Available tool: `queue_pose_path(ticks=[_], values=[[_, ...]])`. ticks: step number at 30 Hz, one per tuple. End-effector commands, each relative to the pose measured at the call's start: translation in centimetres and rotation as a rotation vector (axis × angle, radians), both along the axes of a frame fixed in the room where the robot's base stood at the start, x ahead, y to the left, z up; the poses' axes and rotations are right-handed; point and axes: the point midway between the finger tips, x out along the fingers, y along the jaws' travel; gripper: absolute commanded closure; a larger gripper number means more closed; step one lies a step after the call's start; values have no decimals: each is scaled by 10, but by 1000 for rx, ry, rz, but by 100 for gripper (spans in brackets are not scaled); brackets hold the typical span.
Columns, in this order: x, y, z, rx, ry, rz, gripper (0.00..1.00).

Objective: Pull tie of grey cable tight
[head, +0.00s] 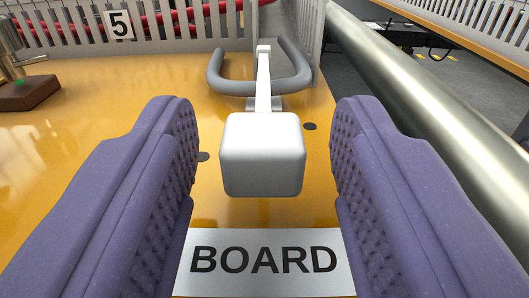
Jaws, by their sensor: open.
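A white tie strap (263,80) extends from the cable towards me and ends in a white block-like tab (262,152). My gripper (263,140) is open, with its two purple ridged fingers on the left and right of the tab. There is a visible gap between the tab and each finger. The near side of the strap is hidden behind the tab.
A "BOARD" label (265,262) lies on the yellow board (90,130) in front. Slotted grey duct walls (200,25) with red cable stand behind, marked "5" (119,25). A thick metal tube (430,110) runs along the right. A brown-based fixture (28,92) stands at far left.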

Motion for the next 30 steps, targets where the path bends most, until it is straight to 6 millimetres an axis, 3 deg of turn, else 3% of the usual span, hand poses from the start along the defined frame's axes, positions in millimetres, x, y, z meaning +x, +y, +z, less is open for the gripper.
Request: queue_pose_path(ticks=[4,9,23,30], values=[[-28,-1,2,1,3,-1,51],[-46,-2,1,0,2,0,51],[-48,-2,1,0,0,0,51],[-48,-2,33,-1,0,0,51]])
